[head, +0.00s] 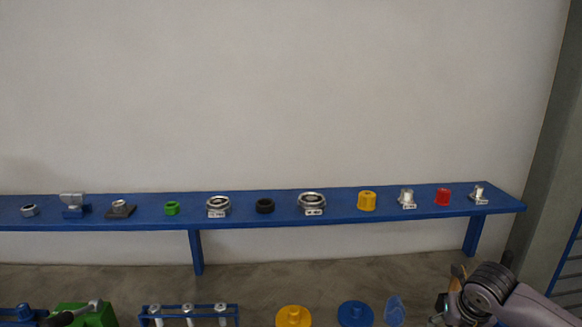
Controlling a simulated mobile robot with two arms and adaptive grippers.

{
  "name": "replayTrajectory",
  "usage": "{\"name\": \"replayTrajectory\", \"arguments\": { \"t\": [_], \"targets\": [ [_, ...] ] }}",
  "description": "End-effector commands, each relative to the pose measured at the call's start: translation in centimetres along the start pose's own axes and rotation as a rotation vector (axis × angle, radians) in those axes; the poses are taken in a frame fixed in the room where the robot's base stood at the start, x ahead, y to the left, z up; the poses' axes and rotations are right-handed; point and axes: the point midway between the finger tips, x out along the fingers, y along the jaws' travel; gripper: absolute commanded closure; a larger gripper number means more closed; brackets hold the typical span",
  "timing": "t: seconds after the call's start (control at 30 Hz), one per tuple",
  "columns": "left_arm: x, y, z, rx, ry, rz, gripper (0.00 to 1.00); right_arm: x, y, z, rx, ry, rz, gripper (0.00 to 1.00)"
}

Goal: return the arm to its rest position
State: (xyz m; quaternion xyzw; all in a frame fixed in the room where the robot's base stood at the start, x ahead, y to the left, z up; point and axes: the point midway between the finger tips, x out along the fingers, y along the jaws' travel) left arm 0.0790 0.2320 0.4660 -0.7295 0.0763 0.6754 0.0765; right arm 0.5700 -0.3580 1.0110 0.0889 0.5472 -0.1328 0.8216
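My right arm comes in at the bottom right corner, bent at a thick grey and black joint. The end of this arm, with my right gripper (446,306), is small, dark and partly cut off by the lower edge. Its fingers cannot be made out, and I cannot tell whether it holds anything. My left gripper does not show.
A long blue shelf (335,219) along the wall bears nuts, flanged fittings, a yellow cap (367,201) and a red cap (442,197). Below are a yellow flanged piece (293,317), a blue one (355,314), a blue rack (190,308) and a green block (98,316).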

Motion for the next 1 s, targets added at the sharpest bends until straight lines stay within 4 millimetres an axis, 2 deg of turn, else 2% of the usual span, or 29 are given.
{"name": "replayTrajectory", "arguments": {
  "t": [0.1, 0.37, 0.57, 0.67, 0.77, 0.83, 0.9, 1.0],
  "targets": [
    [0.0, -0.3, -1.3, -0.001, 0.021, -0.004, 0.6, 0.8, 1.5, -1.6, 0.041, 0.012, 0.017, 0.36],
    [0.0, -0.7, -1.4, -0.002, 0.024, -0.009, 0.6, 2.1, 4.9, -5.4, 0.175, 0.035, 0.059, 0.36],
    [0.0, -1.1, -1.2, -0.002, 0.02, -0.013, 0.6, 3.0, 8.4, -10.1, 0.368, 0.072, 0.11, 0.36],
    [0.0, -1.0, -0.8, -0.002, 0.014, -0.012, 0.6, 3.3, 10.3, -13.2, 0.518, 0.104, 0.14, 0.36],
    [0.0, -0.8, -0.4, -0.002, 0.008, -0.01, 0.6, 3.2, 12.4, -17.2, 0.741, 0.154, 0.173, 0.36],
    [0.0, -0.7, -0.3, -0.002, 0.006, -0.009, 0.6, 2.8, 13.6, -20.4, 0.96, 0.2, 0.187, 0.36],
    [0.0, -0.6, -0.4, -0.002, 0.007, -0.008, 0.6, 2.2, 14.0, -23.3, 1.207, 0.243, 0.186, 0.36],
    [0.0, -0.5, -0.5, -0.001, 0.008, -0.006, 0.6, 1.3, 13.5, -26.3, 1.544, 0.284, 0.159, 0.36]
  ]
}}
